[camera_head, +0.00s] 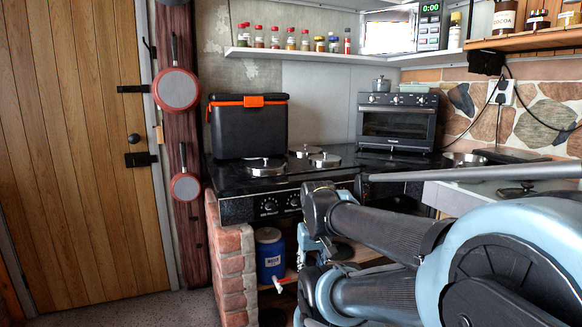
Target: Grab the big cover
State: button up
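Round silver covers with knobs sit on the black stove top (228,178). One cover (265,167) is at the front left and looks the largest in this view. Two others, a rear cover (305,151) and a cover to its right (325,160), lie close together behind it. Another silver round piece (466,159) lies at the right, partly behind my arm. My arm fills the lower right, in front of the stove and apart from the front-left cover. I cannot make out my gripper's fingertips.
A black box with an orange band (250,128) stands just behind the front-left cover. A toaster oven (397,122) stands at the back right. A brick plinth (231,262) supports the left side, with a blue container (270,256) below. Floor is clear at lower left.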

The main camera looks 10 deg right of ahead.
aim_at(266, 165)
jog(key=z, duration=1.5)
jog(key=k, duration=0.95)
jog(key=u, duration=1.3)
jog(key=i, duration=1.35)
